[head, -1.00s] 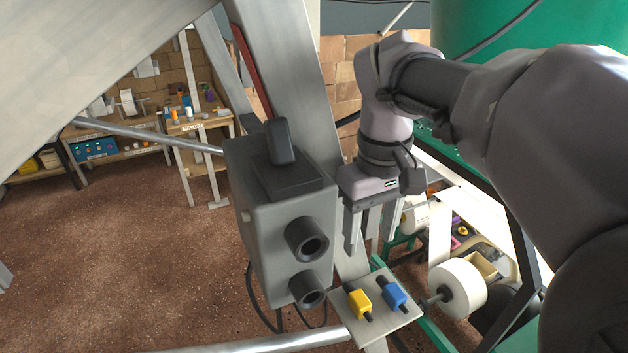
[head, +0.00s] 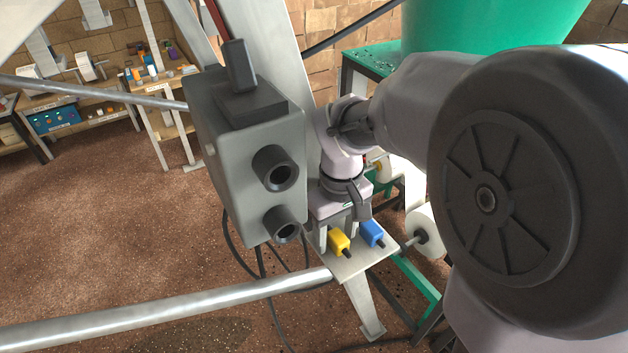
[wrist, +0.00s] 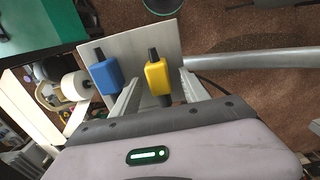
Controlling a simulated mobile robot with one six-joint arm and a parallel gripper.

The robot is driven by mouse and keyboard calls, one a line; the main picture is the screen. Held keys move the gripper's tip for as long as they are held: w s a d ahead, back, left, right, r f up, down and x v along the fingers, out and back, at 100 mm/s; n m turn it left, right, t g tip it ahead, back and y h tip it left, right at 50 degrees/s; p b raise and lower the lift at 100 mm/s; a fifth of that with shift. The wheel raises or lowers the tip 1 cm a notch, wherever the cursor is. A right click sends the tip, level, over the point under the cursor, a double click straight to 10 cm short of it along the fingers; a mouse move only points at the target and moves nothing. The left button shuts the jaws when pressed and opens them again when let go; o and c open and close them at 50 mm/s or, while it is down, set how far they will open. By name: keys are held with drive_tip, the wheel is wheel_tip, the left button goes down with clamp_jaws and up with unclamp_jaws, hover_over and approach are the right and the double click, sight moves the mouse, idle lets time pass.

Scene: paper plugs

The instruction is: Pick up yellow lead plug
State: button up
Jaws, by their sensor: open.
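The yellow lead plug (head: 339,240) sits on a small pale plate (head: 347,266), beside a blue plug (head: 372,233) on its right. My gripper (head: 336,238) is at the plate, pointing down at the yellow plug. In the wrist view the yellow plug (wrist: 158,78) shows between the two open fingers of my gripper (wrist: 158,92), nearer the right finger. The left finger reaches into the gap between the yellow plug and the blue plug (wrist: 106,76). I cannot tell whether either finger touches a plug.
A grey box with two dark round sockets (head: 247,150) stands close to the left of my gripper. A metal rail (head: 180,317) runs to the plate from the left. A white roll (head: 425,230) is to the right. Brown floor lies open at the left.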

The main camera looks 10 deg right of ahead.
drive_tip(key=shift+s, duration=0.1)
clamp_jaws()
